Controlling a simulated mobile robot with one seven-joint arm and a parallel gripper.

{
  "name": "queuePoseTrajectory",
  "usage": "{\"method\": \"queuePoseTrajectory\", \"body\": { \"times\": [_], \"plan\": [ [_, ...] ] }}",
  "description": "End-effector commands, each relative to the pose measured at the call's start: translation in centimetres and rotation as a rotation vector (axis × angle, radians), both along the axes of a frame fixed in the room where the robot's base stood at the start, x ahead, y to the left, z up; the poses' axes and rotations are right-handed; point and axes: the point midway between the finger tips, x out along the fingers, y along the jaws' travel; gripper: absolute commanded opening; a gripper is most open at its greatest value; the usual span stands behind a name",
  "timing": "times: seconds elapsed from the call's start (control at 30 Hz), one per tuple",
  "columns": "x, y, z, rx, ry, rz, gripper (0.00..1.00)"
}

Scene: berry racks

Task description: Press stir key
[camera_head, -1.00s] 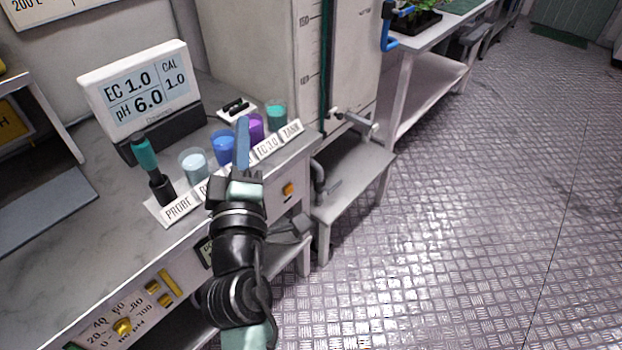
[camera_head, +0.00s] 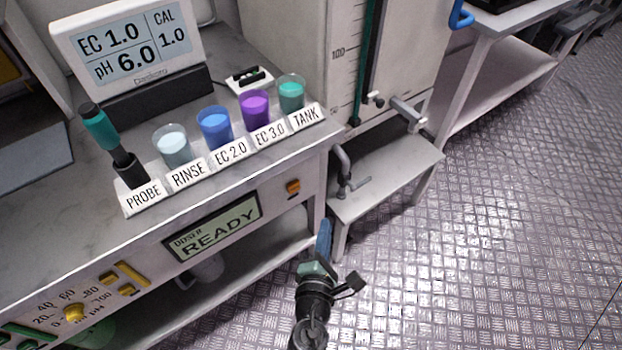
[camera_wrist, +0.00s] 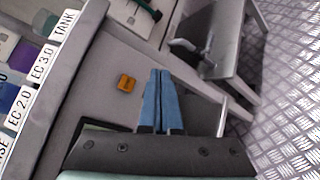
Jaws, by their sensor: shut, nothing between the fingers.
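An orange key (camera_head: 293,187) sits on the front panel of the bench, right of the READY display (camera_head: 213,226). It also shows in the wrist view (camera_wrist: 127,82). I can read no label on it, so I cannot tell whether it is the stir key. My gripper (camera_head: 325,228) is shut and empty, its blue fingers together. In the head view it is below and right of the orange key, in front of the bench's right end. In the wrist view the fingertips (camera_wrist: 159,72) are right of the key and apart from it.
On the bench top stand a probe (camera_head: 113,145) and cups labelled RINSE, EC 2.0 (camera_head: 214,128), EC 3.0 and TANK. A meter (camera_head: 130,50) is behind them. A yellow knob (camera_head: 74,312) and yellow keys are at lower left. A low stand (camera_head: 385,185) is at right.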

Motion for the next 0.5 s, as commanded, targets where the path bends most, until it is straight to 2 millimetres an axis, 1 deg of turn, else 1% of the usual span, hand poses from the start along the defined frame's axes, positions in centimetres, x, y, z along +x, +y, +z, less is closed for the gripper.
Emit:
{"method": "queuePoseTrajectory", "body": {
  "times": [0.07, 0.37, 0.5],
  "plan": [
    [-0.17, 0.08, -0.36, -0.007, 0.006, 0.005, 0.0],
    [-0.1, 0.07, -0.27, -0.007, 0.006, 0.004, 0.0],
    [0.4, 0.45, -0.22, -0.005, 0.004, 0.005, 0.0]
  ]
}}
